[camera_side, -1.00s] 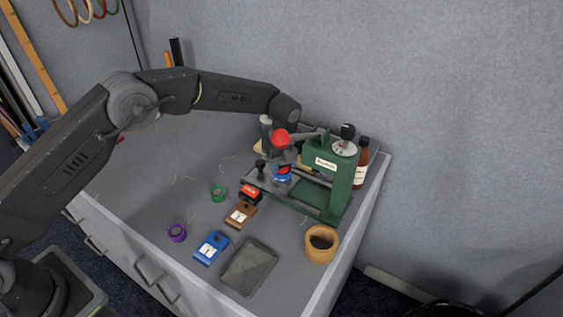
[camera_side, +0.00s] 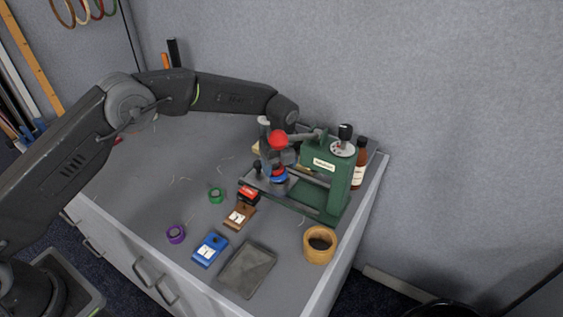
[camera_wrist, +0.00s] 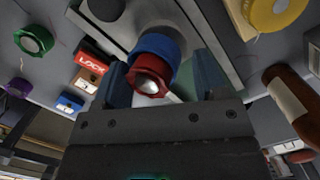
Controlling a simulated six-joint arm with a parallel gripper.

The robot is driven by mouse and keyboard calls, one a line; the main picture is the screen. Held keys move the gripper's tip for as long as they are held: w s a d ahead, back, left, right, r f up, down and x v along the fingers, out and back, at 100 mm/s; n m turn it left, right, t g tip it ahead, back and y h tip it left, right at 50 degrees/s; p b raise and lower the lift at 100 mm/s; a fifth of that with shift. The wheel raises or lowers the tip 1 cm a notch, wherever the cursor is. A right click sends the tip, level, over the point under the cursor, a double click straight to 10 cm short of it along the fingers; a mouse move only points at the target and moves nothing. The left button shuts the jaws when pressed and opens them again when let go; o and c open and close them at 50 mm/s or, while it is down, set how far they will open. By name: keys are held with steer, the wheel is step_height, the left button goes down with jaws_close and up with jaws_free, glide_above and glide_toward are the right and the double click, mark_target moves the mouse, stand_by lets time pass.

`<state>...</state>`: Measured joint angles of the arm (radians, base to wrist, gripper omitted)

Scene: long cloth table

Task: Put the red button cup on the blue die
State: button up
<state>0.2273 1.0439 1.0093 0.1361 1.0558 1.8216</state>
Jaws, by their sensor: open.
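The red button cup (camera_wrist: 150,80) has a scalloped rim and a shiny metal centre. In the side view the small red cup (camera_side: 278,171) sits on the blue die (camera_side: 278,180), on the plate of the green press. In the wrist view the blue die (camera_wrist: 158,43) shows as a round blue piece directly behind the cup, apparently touching it. My gripper (camera_wrist: 163,80) is open, with a finger on each side of the cup. In the side view my gripper (camera_side: 275,158) is just above the cup, partly hidden by the press lever's red knob (camera_side: 278,139).
The green press (camera_side: 325,170) stands close on the right, with a brown bottle (camera_side: 359,165) behind it. A red block (camera_side: 249,193), brown box (camera_side: 239,216), blue box (camera_side: 210,248), grey tray (camera_side: 247,269) and wooden pot (camera_side: 319,244) stand in front. Table room at left is mostly clear.

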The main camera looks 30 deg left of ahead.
mark_target(282, 166)
steer(key=s+a+r+n+t, duration=0.1)
steer(key=s+a+r+n, duration=0.2)
steer(key=r, duration=0.8)
steer(key=s+r+n, duration=0.3)
steer(key=s+r, duration=0.2)
steer(key=r, duration=0.7)
steer(key=s+a+r+n+t+h, duration=0.1)
steer(key=s+a+r+n, duration=0.15)
steer(key=s, duration=0.25)
steer(key=s+a+r+n, duration=0.2)
steer(key=s+n, duration=0.2)
steer(key=s, duration=0.1)
steer(key=s+a+f+n+t, duration=0.1)
steer(key=s+f+n, duration=0.1)
steer(key=s+n, duration=0.4)
steer(key=s+a+f+n+t, duration=0.1)
steer(key=s+n, duration=0.4)
steer(key=s, duration=0.7)
steer(key=shift+s+a+f+n+t, duration=0.3)
steer(key=shift+a+f+n+t, duration=0.15)
steer(key=shift+a, duration=0.35)
